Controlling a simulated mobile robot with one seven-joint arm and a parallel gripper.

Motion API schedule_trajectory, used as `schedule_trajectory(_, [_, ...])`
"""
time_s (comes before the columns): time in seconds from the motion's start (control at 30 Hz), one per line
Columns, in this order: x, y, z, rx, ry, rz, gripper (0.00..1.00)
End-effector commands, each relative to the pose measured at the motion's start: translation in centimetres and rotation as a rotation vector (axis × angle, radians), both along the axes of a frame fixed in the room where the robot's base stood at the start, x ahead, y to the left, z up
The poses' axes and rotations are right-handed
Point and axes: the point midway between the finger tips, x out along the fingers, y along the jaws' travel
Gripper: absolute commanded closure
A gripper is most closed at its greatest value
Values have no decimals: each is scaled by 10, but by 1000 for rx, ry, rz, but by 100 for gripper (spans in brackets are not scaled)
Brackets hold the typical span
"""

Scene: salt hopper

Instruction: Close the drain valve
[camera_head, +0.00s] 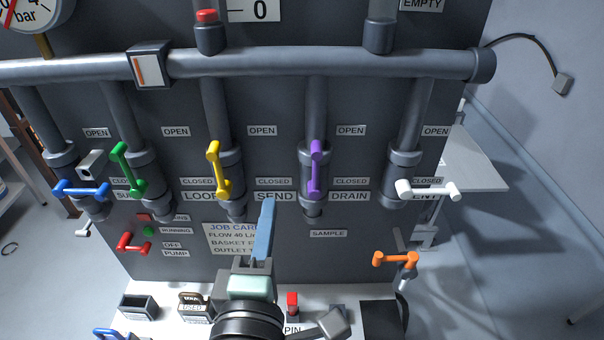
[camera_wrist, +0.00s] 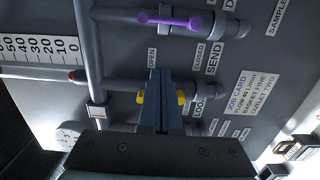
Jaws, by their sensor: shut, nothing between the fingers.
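The purple lever handle (camera_head: 315,176) sits on the vertical pipe just left of the DRAIN label (camera_head: 349,197). It lies lengthwise along that pipe, between the heights of the OPEN and CLOSED labels. In the wrist view the purple handle (camera_wrist: 170,20) is at the top, apart from my fingers. My gripper (camera_head: 268,205) is shut and empty, in front of the panel near the SEND label, left of and below the purple handle. In the wrist view my gripper (camera_wrist: 160,75) partly hides the yellow handle (camera_wrist: 181,97); I cannot tell whether they touch.
The yellow handle (camera_head: 218,170) and green handle (camera_head: 126,168) stand lengthwise on neighbouring pipes. The blue handle (camera_head: 80,188) and white handle (camera_head: 427,189) lie crosswise. An orange handle (camera_head: 395,259) projects at lower right. A ledge (camera_head: 262,292) with small objects runs below the panel.

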Motion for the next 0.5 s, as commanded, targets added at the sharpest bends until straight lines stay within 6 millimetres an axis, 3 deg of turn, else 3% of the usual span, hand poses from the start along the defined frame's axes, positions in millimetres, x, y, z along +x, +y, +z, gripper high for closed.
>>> schedule_trajectory(0.33, [67,-4,4,-1,1,-2,100])
schedule_trajectory(0.5, [72,-28,3,2,3,-5,100])
